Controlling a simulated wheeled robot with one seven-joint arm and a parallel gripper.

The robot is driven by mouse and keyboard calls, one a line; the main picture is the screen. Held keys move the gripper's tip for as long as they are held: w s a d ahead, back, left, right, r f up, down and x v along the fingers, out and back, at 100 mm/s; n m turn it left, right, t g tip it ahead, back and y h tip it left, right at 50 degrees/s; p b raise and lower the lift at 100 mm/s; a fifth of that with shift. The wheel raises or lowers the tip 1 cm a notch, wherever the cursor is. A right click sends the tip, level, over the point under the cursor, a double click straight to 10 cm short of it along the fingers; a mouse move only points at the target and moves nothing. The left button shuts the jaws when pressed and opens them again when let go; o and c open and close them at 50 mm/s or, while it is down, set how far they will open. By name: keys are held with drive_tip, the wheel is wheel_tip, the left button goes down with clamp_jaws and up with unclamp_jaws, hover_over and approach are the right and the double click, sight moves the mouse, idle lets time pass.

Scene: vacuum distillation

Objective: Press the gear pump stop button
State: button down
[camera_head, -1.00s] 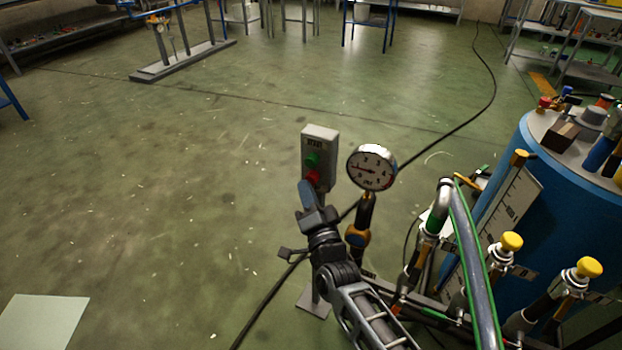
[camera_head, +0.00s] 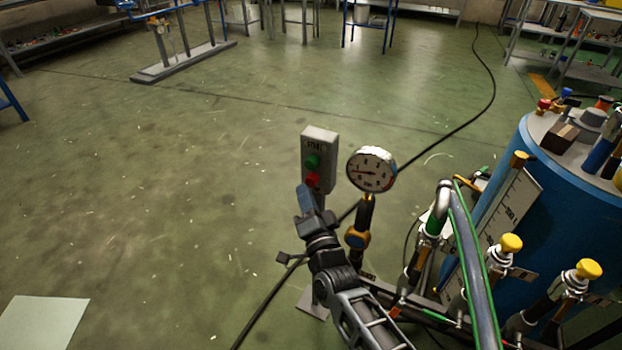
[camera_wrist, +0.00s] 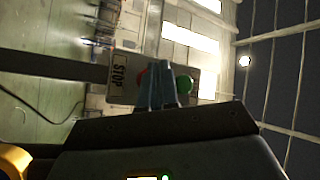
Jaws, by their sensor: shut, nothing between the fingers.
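The grey control box (camera_head: 320,150) stands on a post in the middle of the head view. It bears a green button (camera_head: 312,161) above a red button (camera_head: 312,180). In the wrist view the box (camera_wrist: 118,92) shows sideways with a STOP label (camera_wrist: 119,72), the red button (camera_wrist: 141,77) partly hidden by my fingers, and the green button (camera_wrist: 184,84). My gripper (camera_head: 304,190) is shut and empty, its blue-grey fingertips just below and left of the red button in the head view. In the wrist view its fingers (camera_wrist: 163,92) overlap the box; contact cannot be told.
A round pressure gauge (camera_head: 371,169) stands close to the right of the box. Pipes, yellow-capped valves (camera_head: 511,243) and a blue tank (camera_head: 552,195) fill the right side. A black cable (camera_head: 440,140) crosses the floor. The floor to the left is open.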

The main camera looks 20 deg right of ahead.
drive_tip(key=s+a+p, duration=0.2)
drive_tip(key=s+a, duration=0.2)
drive_tip(key=shift+s+a+p, duration=0.15)
drive_tip(key=shift+p, duration=0.25)
idle(0.4)
idle(0.5)
